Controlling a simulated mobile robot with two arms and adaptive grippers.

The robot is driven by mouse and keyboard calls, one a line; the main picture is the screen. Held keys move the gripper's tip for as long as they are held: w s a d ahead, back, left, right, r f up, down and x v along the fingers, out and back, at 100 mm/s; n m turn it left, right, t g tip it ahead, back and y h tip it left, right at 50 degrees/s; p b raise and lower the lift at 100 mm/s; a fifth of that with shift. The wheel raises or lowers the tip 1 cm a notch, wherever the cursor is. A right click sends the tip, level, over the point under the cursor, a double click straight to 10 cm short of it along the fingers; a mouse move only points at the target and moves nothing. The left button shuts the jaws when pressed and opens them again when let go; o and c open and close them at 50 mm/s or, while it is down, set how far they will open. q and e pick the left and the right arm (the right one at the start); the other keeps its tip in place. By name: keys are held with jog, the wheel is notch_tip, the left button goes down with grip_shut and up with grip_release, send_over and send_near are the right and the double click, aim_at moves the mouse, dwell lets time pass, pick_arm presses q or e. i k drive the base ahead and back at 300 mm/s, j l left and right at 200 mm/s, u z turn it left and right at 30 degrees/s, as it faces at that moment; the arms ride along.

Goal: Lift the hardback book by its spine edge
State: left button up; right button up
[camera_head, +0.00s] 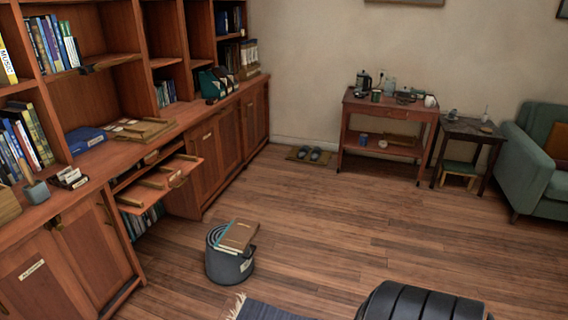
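A tan-brown hardback book (239,235) lies on top of a round grey kick stool or bin (229,266) on the wooden floor. A thin teal edge shows along the book's left side; I cannot tell whether it belongs to this book or another. A blue book or box (85,138) lies flat on the bookcase counter at the left. I cannot tell which of these the task means. Neither of my grippers is in view.
The wooden bookcase (227,132) fills the left, with a pulled-out shelf (186,168) jutting over the floor. A black ribbed thing (424,304) stands at the bottom edge, near a blue rug (268,311). The floor (350,222) in the middle is clear.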

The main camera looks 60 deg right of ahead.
aim_at(240, 235)
jog(key=z, duration=1.4)
jog(key=i+l+z, duration=0.55)
jog(key=i, duration=0.4)
jog(key=i+l+z, duration=0.3)
jog(key=i, duration=0.2)
jog(key=i+z, duration=0.3)
jog(key=i, duration=0.2)
jog(key=i+u, duration=0.35)
jog(key=i+l+u, duration=0.2)
jog(key=i+u, duration=0.15)
jog(key=i+l+u, duration=0.35)
jog(key=j, duration=0.1)
